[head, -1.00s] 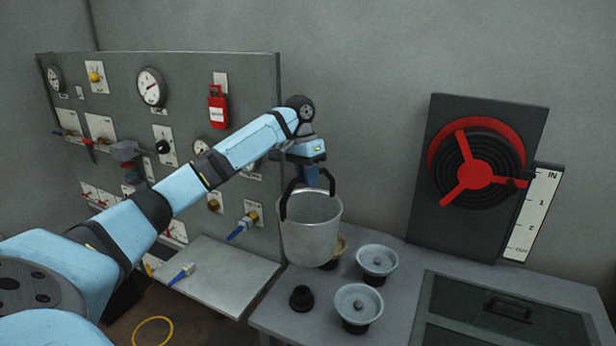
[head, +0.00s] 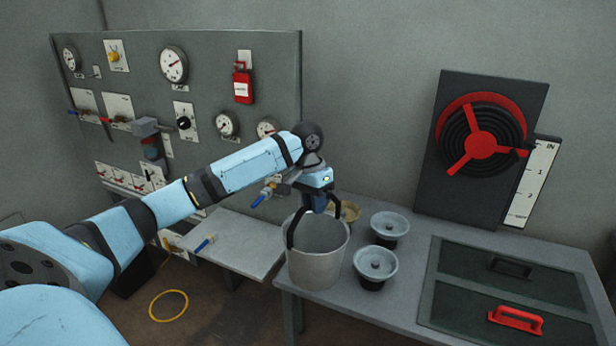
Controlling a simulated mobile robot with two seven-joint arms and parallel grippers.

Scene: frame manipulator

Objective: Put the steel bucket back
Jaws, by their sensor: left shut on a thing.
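The steel bucket (head: 317,268) is a grey open pail with a black arched handle (head: 292,232), upright at the left end of the grey bench. My left gripper (head: 315,204) is directly above the bucket, shut on the top of its handle. The bucket overlaps the bench's left edge in the head view; I cannot tell how far its base is above the bench top. My right gripper is not in view.
Two pale round discs on black bases (head: 389,227) (head: 375,264) and a brass-coloured piece (head: 348,210) stand close to the bucket. A gauge panel (head: 215,90) rises behind my arm. A yellow ring (head: 169,291) lies on the floor.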

